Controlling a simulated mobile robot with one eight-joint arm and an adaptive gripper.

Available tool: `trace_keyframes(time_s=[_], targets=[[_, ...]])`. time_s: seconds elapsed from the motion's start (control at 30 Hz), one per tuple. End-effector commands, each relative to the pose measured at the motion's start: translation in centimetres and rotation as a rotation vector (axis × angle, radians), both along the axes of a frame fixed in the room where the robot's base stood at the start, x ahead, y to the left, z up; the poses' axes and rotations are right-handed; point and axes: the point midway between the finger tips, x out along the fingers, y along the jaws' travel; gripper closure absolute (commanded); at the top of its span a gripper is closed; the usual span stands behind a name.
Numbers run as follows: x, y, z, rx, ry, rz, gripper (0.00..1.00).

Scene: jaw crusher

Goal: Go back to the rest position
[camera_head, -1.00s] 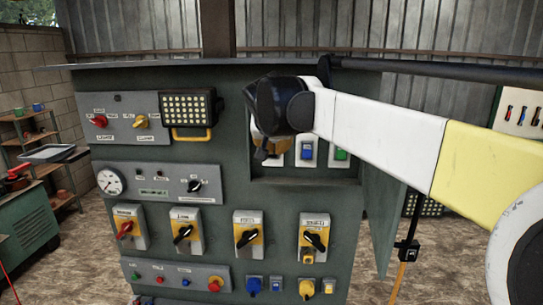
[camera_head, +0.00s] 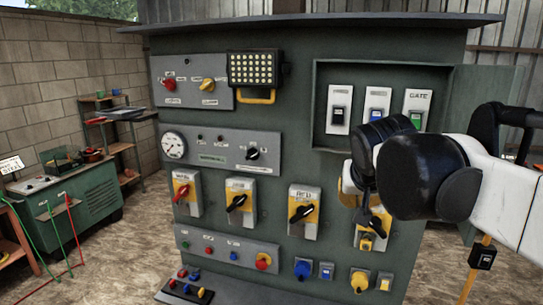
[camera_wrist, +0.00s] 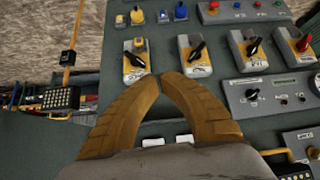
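My gripper (camera_wrist: 160,76) shows in the wrist view as two tan ribbed fingers whose tips come together with nothing between them. In the head view my white arm with its black wrist crosses the right side, and the fingers are mostly hidden behind the wrist. The green control cabinet (camera_head: 290,160) stands in front of me. Its upper right recess holds three switches: a black one (camera_head: 338,115), a blue one (camera_head: 376,115) and a green one (camera_head: 416,119) marked GATE. My wrist is in front of the cabinet, below this recess, and covers part of the rightmost yellow rotary switch (camera_head: 370,236).
The recess door (camera_head: 490,95) stands open to the right, behind my arm. A lamp panel (camera_head: 255,70) sticks out of the cabinet's upper part. A green bench (camera_head: 75,190) and a shelf (camera_head: 110,130) stand at left. Bare floor (camera_head: 120,260) lies between bench and cabinet.

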Motion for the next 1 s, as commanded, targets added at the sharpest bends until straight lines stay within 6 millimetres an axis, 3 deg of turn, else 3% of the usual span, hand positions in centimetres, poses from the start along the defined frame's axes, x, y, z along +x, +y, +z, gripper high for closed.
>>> trace_keyframes(time_s=[0.03,0.3,0.4,0.5,0.6,0.67,1.0], targets=[[-2.1,-0.2,-5.2,0.003,0.013,0.013,1.0],[-12.5,-0.1,-23.9,0.019,0.079,0.116,1.0],[-15.6,0.2,-30.1,0.026,0.094,0.152,1.0],[-17.8,0.5,-34.6,0.032,0.105,0.182,1.0],[-19.2,0.7,-37.4,0.036,0.112,0.201,1.0],[-19.7,0.8,-38.2,0.037,0.114,0.207,1.0],[-19.9,0.8,-38.5,0.037,0.115,0.211,1.0]])
